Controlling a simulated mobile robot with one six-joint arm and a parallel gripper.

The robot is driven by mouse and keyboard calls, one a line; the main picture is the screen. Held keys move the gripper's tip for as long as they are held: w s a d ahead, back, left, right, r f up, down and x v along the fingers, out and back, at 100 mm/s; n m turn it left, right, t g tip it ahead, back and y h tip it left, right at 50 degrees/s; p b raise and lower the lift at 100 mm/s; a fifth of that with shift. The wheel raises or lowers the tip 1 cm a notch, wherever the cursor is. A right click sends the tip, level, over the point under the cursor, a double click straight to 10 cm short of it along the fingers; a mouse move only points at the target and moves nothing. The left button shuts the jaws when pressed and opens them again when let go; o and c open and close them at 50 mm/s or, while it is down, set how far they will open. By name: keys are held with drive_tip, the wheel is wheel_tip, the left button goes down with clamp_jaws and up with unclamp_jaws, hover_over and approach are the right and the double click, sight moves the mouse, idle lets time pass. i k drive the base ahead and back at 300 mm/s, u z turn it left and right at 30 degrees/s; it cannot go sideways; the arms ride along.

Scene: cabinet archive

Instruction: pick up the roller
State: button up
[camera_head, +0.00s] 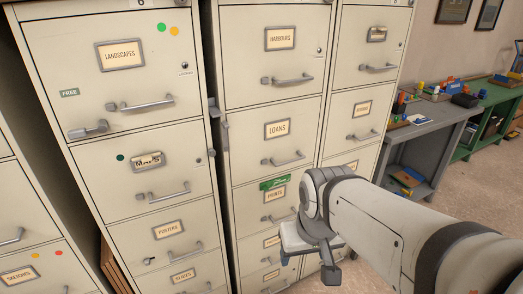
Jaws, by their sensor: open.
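My gripper (328,264) is at the lower middle of the head view, at the end of my pale arm, in front of the lower drawers of the middle filing cabinet. It is open, and I see nothing held in it. Part of it is hidden behind my own wrist. I cannot pick out a roller for certain in this view. Small items on the grey desk at the far right are too small to tell apart.
Tall cream filing cabinets with labelled drawers and protruding handles fill the left and middle, including the LANDSCAPES drawer (121,57) and LOANS drawer (277,129). A grey desk (425,131) and a green table (493,97) hold clutter at right.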

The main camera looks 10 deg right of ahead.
sight(402, 94)
drive_tip(key=u, duration=0.05)
drive_tip(key=k, duration=1.1)
drive_tip(key=z, duration=1.1)
drive_tip(key=i, duration=1.25)
drive_tip(key=z, duration=0.9)
drive_tip(key=i, duration=1.6)
drive_tip(key=u, duration=0.35)
drive_tip(key=i, duration=1.45)
drive_tip(key=u, duration=1.35)
drive_tip(key=i, duration=0.75)
drive_tip(key=u, duration=0.35)
drive_tip(key=k, duration=0.4)
drive_tip(key=u, duration=0.05)
